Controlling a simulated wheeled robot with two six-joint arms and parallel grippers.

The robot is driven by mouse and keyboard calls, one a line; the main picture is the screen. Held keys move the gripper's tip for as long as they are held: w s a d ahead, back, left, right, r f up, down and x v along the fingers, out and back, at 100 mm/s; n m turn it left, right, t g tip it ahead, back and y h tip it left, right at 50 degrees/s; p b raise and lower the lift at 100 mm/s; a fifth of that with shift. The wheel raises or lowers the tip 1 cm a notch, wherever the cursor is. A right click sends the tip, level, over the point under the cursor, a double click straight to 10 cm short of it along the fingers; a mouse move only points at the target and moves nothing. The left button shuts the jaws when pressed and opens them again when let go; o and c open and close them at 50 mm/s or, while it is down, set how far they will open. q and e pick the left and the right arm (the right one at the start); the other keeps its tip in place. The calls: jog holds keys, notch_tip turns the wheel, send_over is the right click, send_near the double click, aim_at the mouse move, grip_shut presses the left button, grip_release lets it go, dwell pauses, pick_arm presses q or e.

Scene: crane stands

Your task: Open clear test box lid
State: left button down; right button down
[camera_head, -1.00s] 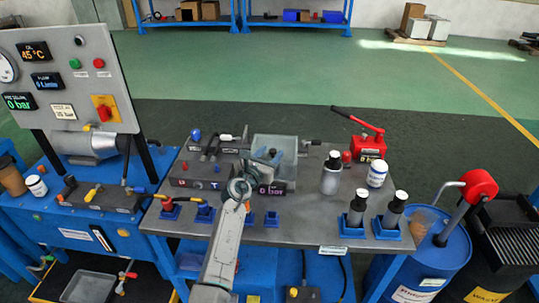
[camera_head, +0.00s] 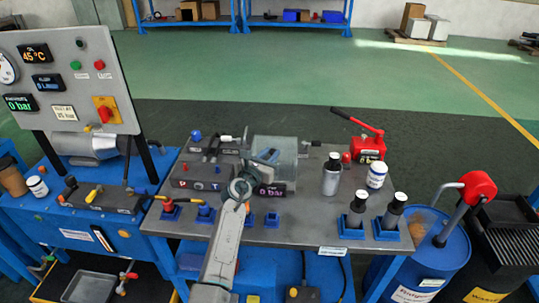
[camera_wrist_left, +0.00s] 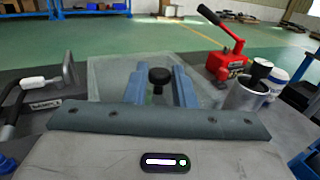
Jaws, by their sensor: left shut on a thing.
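The clear test box (camera_head: 287,180) stands at the back middle of the grey bench, with a see-through lid (camera_head: 284,146) over its top. My left gripper (camera_head: 268,155) reaches over the lid from the front. In the left wrist view, its two blue fingers (camera_wrist_left: 159,84) stand on either side of the lid's round black knob (camera_wrist_left: 159,76) and are shut on it. I cannot tell any gap between lid and box. My arm hides part of the box front. My right gripper is not in view.
Grey valve blocks (camera_head: 203,172) stand left of the box. A red hand pump (camera_head: 369,147), a grey bottle (camera_head: 332,175) and a white jar (camera_head: 377,175) stand to its right. Two dark bottles in blue holders (camera_head: 352,230) are at the front right.

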pick_arm(q)
jog(key=r+p, duration=0.1)
jog(key=w+r+p, duration=0.1)
jog(key=r+p, duration=0.2)
jog(key=r, duration=0.1)
jog(key=shift+w+r, duration=0.25)
jog(key=shift+w, duration=0.15)
jog(key=shift+w+r+p, duration=0.4)
jog(key=shift+r+p, duration=0.15)
jog(key=shift+p, duration=0.3)
jog(key=shift+w+r+p, duration=0.3)
jog(key=shift+r+p, duration=0.2)
jog(key=shift+p, duration=0.5)
jog(key=c, duration=2.1)
grip_release()
jog(key=shift+f, duration=0.3)
jog(key=o, duration=0.9)
jog(key=shift+w+f, duration=0.1)
jog(key=shift+f, duration=0.1)
